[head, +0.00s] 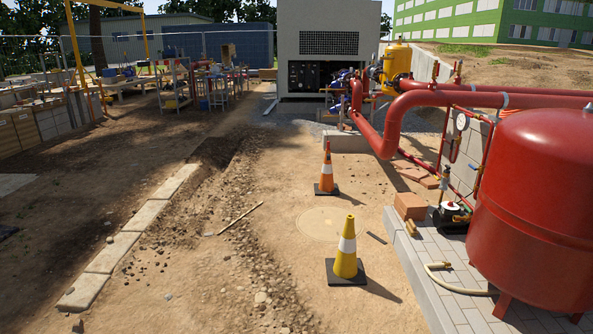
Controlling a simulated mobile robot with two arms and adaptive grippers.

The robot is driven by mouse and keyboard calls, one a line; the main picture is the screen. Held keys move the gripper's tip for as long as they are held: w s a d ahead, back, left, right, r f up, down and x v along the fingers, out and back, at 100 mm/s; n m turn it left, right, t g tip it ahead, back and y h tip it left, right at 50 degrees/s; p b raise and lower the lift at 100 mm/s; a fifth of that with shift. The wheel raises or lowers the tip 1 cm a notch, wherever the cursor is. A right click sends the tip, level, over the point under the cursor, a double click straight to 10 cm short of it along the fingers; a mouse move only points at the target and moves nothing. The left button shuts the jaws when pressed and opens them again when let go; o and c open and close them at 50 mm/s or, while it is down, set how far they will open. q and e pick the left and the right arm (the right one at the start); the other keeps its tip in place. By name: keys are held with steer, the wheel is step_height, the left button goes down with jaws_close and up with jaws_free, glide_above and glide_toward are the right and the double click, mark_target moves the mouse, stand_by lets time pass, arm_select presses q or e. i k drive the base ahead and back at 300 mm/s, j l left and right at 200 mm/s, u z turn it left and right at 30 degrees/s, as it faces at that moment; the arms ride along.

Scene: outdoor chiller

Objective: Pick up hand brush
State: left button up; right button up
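I cannot make out a hand brush for certain in the head view. A thin pale stick-like tool (241,218) lies on the dirt near the middle, too small to identify. A small dark flat object (376,238) lies on the ground just right of the yellow cone, also unclear. Many small items on the distant workbenches are too small to tell apart. Neither of my grippers is in view.
An orange cone (327,174) and a yellow cone (346,249) stand on the dirt. A red tank (533,205), red pipes (424,103) and a hose (456,287) are at right. Kerb stones (113,252) run at left. Workbenches (175,90) stand far back. Open dirt lies between.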

mark_target(410, 227)
steer(key=i+j, duration=0.1)
steer(key=i, duration=2.05)
